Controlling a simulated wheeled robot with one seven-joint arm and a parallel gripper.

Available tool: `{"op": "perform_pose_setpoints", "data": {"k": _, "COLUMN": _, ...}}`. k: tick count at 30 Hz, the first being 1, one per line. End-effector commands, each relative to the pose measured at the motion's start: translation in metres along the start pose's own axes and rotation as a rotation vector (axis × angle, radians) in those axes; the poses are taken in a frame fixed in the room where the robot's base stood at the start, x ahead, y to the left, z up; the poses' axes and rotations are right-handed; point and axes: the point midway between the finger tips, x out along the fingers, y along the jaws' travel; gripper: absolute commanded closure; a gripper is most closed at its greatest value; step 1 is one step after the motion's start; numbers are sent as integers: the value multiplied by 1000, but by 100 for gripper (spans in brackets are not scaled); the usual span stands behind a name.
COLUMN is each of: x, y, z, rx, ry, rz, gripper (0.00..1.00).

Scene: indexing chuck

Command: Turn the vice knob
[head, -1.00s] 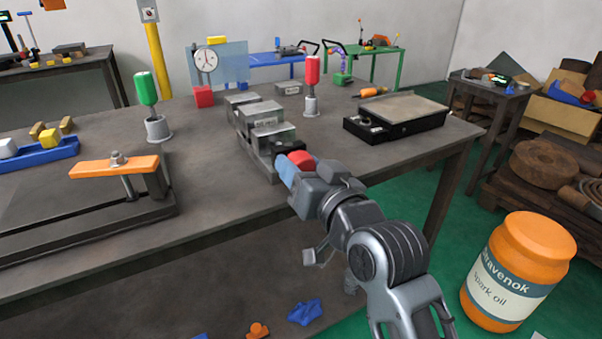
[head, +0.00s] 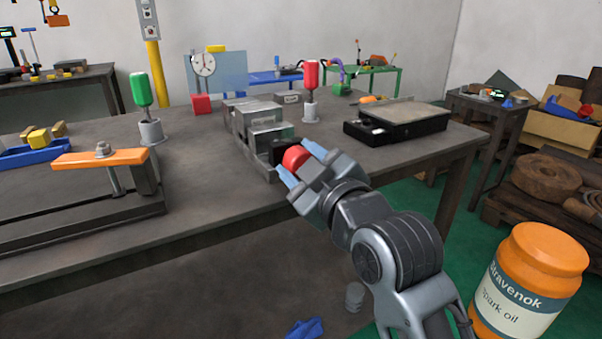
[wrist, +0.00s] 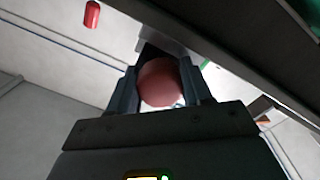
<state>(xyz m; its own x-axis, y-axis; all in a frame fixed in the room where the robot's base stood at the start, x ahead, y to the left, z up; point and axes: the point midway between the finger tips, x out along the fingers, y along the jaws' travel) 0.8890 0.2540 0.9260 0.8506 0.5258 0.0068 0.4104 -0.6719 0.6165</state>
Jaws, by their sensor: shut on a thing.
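The grey vice (head: 262,130) stands on the workbench near its front edge. Its round red knob (head: 296,157) faces the front, at the end of the vice nearest me. My gripper (head: 299,164) reaches up to the knob from the lower right, with a blue-tipped finger on each side of it. In the wrist view the red knob (wrist: 160,83) sits between the two dark fingers, and my gripper (wrist: 162,88) is shut on it. The shaft behind the knob is mostly hidden.
A black-based plate (head: 397,122) lies right of the vice. A red-handled tool (head: 311,75) stands behind it, and a green-handled tool (head: 142,90) stands left. An orange clamp bar (head: 103,158) is at front left. An orange oil jar (head: 530,285) stands at lower right.

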Motion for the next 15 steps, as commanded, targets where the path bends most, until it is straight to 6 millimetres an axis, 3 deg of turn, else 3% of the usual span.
{"op": "perform_pose_setpoints", "data": {"k": 15, "x": 0, "y": -2, "z": 5, "rx": -456, "ry": 12, "rz": 5, "gripper": 81}}
